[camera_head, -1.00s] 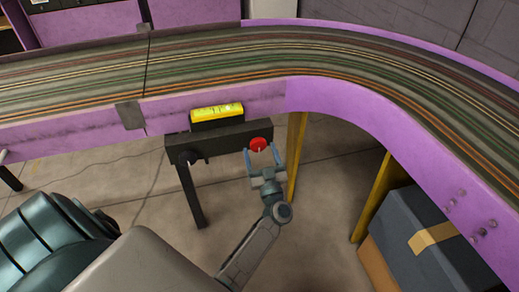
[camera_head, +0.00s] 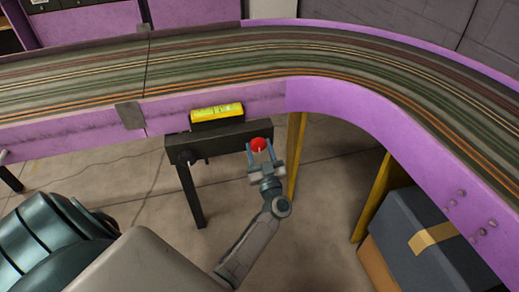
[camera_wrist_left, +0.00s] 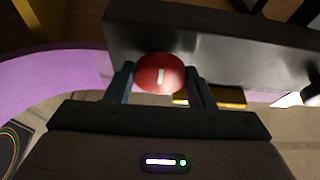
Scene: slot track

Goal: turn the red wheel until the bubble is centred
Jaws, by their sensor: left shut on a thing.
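The red wheel (camera_head: 258,144) sits on the front of a dark beam (camera_head: 225,138) at its right end. It also shows in the left wrist view (camera_wrist_left: 160,74), with a white mark standing nearly upright on its face. My left gripper (camera_head: 261,152) is shut on the red wheel, with one finger on either side of it. A yellow bubble level (camera_head: 217,113) stands on top of the beam. The bubble itself is too small to make out. My right gripper is not in view.
A purple-sided slot track (camera_head: 340,60) curves behind and to the right of the beam. Yellow posts (camera_head: 370,197) hold it up. A dark box with a tan strip (camera_head: 425,235) stands at the lower right. The floor between is clear.

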